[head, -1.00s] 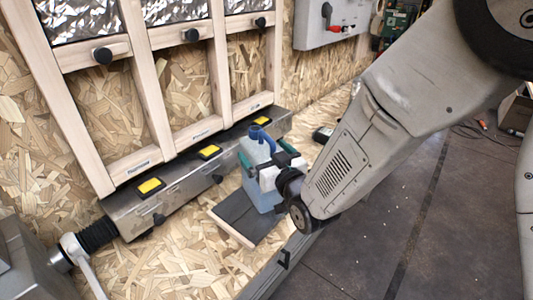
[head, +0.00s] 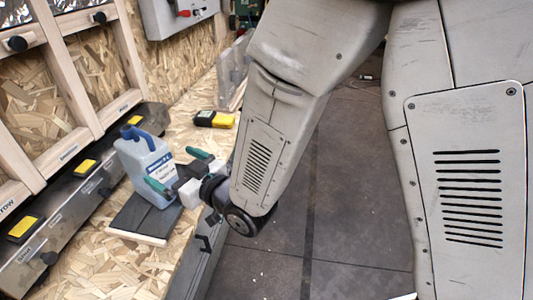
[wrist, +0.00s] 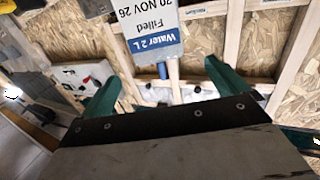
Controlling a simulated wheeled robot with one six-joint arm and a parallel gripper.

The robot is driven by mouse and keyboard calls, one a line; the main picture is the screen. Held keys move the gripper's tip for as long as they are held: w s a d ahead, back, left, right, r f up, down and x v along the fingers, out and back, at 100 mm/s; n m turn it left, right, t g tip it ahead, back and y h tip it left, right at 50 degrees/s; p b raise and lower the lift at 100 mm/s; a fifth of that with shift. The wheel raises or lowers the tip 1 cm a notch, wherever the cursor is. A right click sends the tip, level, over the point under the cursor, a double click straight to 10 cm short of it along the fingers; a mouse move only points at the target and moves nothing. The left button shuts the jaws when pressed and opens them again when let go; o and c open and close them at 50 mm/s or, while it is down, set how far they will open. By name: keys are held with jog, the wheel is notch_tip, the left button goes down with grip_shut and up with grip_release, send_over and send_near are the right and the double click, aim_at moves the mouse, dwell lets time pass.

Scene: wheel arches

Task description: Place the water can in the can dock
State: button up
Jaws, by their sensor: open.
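The water can (head: 145,166) is pale blue and translucent, with a blue handle and cap and a white label. It stands upright on a dark pad (head: 130,216) on a pale board. I cannot tell for sure whether this pad is the can dock. In the wrist view the can's label (wrist: 155,28) shows upside down, beyond the gap between the green fingers (wrist: 165,85). No can is clamped between them.
A metal rail with yellow-topped blocks (head: 84,167) runs along the wooden frame to the left. A yellow and black device (head: 214,119) lies on the chipboard bench behind the can. Bare chipboard (head: 110,268) lies in front. The bench edge drops to a dark floor.

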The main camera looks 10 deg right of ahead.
jog(key=shift+d, duration=0.1)
jog(key=w+d+r+m+g+h, duration=0.1)
jog(key=d+r+m+h, duration=0.3)
jog(key=d, duration=0.7)
jog(key=w+d+r+m+g+h, duration=0.1)
jog(key=w+d+h, duration=0.1)
jog(key=d+h, duration=0.65)
jog(key=s+d+r+m+g, duration=0.2)
jog(key=s+d+g, duration=0.2)
jog(key=s+d, duration=0.6)
jog(key=d, duration=0.3)
jog(key=shift+s+d+r, duration=0.15)
jog(key=shift+d+r, duration=0.2)
jog(key=s+d+g, duration=0.1)
jog(key=s, duration=0.3)
jog(key=s+d+r+m+g, duration=0.1)
jog(key=s+d+g, duration=0.1)
jog(key=s, duration=0.3)
jog(key=s+d+r+m+g+h, duration=0.1)
jog(key=s+d, duration=0.1)
jog(key=s, duration=0.3)
jog(key=shift+s+d+r+g, duration=0.15)
jog(key=shift+s+g, duration=0.05)
jog(key=shift+g, duration=0.2)
